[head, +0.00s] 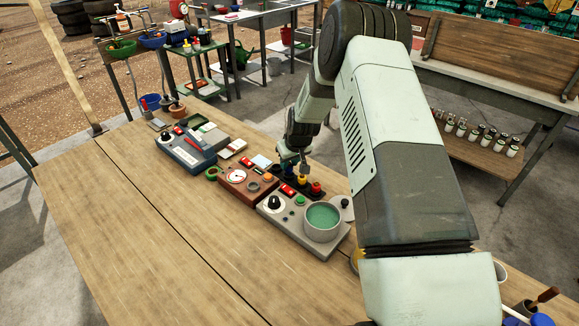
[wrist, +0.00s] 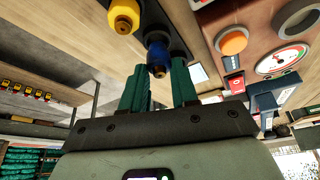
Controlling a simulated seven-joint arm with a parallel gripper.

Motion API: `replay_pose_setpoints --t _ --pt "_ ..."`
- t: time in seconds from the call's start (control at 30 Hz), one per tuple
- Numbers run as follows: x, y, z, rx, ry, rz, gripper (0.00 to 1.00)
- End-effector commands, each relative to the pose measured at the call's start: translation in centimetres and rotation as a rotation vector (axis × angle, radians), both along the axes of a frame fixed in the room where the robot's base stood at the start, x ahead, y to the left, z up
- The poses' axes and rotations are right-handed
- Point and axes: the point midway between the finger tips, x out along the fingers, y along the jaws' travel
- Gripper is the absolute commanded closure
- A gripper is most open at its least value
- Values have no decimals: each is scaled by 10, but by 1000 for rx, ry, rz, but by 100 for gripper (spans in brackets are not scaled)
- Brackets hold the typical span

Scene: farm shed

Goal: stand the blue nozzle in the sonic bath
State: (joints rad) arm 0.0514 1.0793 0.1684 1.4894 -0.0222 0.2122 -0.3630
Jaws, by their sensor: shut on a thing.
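The blue nozzle (wrist: 158,55) shows between the green fingertips of my gripper (wrist: 158,80) in the wrist view. My gripper (head: 291,160) is shut on it at the dark rack (wrist: 178,42). The nozzle appears to be upright in its place in the rack; its lower end is hidden. In the head view the nozzle is small and partly covered by my gripper. The sonic bath (head: 276,217) is a grey box with a dial and a round tub of green liquid (head: 322,215). It stands in front of the rack, apart from my gripper.
A yellow nozzle (head: 301,180) and a red nozzle (head: 315,188) stand in the rack beside the blue one. A brown gauge box (head: 243,189) is left of the bath. A blue-grey instrument (head: 186,154) lies farther left. The bench's front left is clear.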

Motion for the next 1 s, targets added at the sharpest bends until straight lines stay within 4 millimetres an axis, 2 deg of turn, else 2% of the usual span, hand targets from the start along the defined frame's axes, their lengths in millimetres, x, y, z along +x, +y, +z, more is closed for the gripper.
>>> replay_pose_setpoints --t 0.1,0.3,0.43,0.53,0.67,0.8,1.0 --pt "1 0 27 -1 -5 0 100" --pt "0 0 65 0 -3 0 100" --pt "-4 -5 77 1 -1 15 100" --pt "-19 -17 80 2 2 68 100" --pt "-52 -37 78 4 3 212 100" --pt "-101 -56 81 6 2 437 100" --pt "-170 -69 91 4 0 768 100"
